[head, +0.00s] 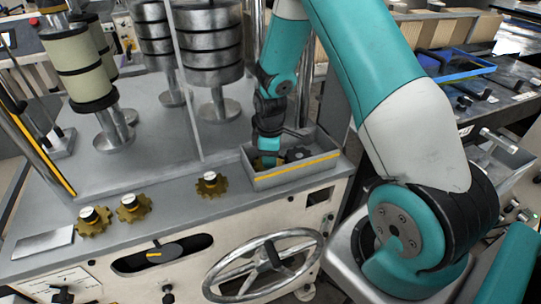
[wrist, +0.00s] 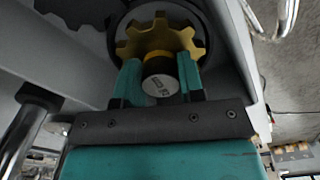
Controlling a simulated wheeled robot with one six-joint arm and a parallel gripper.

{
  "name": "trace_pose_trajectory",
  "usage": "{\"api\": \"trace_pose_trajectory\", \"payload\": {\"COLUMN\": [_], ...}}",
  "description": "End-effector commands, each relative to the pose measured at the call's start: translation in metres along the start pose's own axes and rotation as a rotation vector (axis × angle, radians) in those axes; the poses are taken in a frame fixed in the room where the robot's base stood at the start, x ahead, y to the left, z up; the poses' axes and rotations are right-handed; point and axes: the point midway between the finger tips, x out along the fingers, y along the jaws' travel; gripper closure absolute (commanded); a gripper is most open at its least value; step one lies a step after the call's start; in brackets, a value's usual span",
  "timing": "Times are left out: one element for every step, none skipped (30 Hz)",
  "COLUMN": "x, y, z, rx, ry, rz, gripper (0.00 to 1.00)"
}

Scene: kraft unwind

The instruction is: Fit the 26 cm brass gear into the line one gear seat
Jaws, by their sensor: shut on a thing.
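My gripper (head: 268,146) reaches down into the grey tray with a yellow stripe (head: 292,174). In the wrist view my gripper (wrist: 159,76) has its two teal fingers on either side of the capped hub of a brass gear (wrist: 160,35), shut on it. The white label on the cap is too small to read surely. A dark round shape lies under the gear. In the head view only a bit of the gear's yellow shows beside the fingers. Which place is the line one gear seat I cannot tell.
Three more brass gears (head: 94,221), (head: 131,208), (head: 211,184) sit along the console's front edge. A dark gear (head: 298,154) lies in the tray. Metal roll stacks (head: 212,50) stand behind. A handwheel (head: 264,268) is on the front panel. The grey top between is bare.

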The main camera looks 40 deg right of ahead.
Motion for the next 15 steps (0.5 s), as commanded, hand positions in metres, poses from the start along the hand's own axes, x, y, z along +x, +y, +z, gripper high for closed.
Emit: {"api": "trace_pose_trajectory", "payload": {"x": [-0.0006, -0.0007, -0.0007, -0.0007, -0.0007, -0.0008, -0.0007, -0.0007, -0.0007, -0.0007, -0.0006, -0.0006, -0.0006, -0.0005, -0.0001], "y": [0.0004, 0.0004, 0.0004, 0.0004, 0.0004, 0.0004, 0.0004, 0.0003, 0.0003, 0.0003, 0.0003, 0.0003, 0.0002, 0.0002, -0.0001], "z": [-0.0002, -0.0002, -0.0002, -0.0002, -0.0002, -0.0002, -0.0002, -0.0002, -0.0002, -0.0002, -0.0001, -0.0001, -0.0001, -0.0001, 0.0001], "rx": [0.000, 0.000, 0.000, 0.000, 0.000, 0.000, 0.000, 0.000, 0.000, 0.000, 0.000, 0.000, 0.000, 0.000, 0.000], "ry": [0.001, 0.001, 0.001, 0.001, 0.001, 0.001, 0.001, 0.001, 0.001, 0.001, 0.001, 0.001, 0.001, 0.000, 0.000], "rz": [0.001, 0.001, 0.001, 0.001, 0.001, 0.001, 0.001, 0.001, 0.001, 0.001, 0.001, 0.001, 0.001, 0.001, 0.000], "gripper": [1.00, 1.00, 1.00, 1.00, 1.00, 0.55, 0.48, 0.41, 0.34, 0.34, 0.34, 0.34, 0.34, 0.34, 0.34]}}
